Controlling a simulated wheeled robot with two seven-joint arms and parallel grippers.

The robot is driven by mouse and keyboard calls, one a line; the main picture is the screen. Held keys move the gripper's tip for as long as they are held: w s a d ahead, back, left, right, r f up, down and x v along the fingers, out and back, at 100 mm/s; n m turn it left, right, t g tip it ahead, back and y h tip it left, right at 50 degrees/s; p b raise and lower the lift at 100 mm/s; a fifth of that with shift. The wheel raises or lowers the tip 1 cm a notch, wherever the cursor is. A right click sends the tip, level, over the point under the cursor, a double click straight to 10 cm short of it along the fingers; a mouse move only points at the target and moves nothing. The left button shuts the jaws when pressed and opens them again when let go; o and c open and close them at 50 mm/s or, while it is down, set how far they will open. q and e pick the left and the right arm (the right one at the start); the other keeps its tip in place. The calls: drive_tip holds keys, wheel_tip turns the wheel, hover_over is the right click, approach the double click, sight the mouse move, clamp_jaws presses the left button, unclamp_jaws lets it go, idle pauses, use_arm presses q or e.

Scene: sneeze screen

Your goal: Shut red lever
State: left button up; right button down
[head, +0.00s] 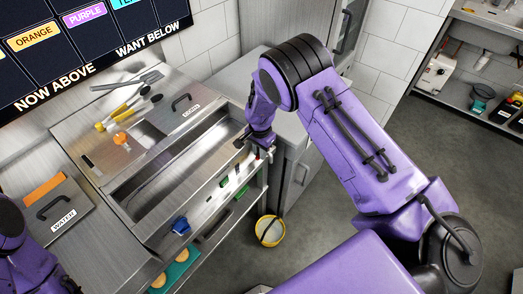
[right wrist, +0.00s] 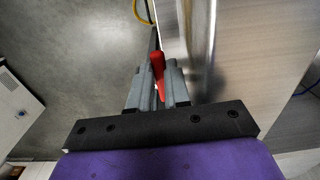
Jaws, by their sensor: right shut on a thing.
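In the right wrist view, the red lever (right wrist: 157,67) stands between the two grey fingers of my right gripper (right wrist: 158,85), which is shut on it. The lever's upper part shows; its mount is hidden. In the head view, my right gripper (head: 262,147) is at the right end of the steel counter's front edge, and the red lever cannot be made out there. Only part of my left arm shows at the lower left, and its gripper is out of view.
The steel counter (head: 120,200) has a long trough, a lid marked water (head: 62,212) and yellow-handled utensils (head: 125,108). A blue fitting (head: 181,225) is on its front. A yellow bucket (head: 270,231) stands on the floor below. A sign (head: 75,45) hangs behind.

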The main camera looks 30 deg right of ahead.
drive_tip(key=shift+w+r, duration=0.1)
idle(0.4)
drive_tip(key=c, duration=1.1)
unclamp_jaws()
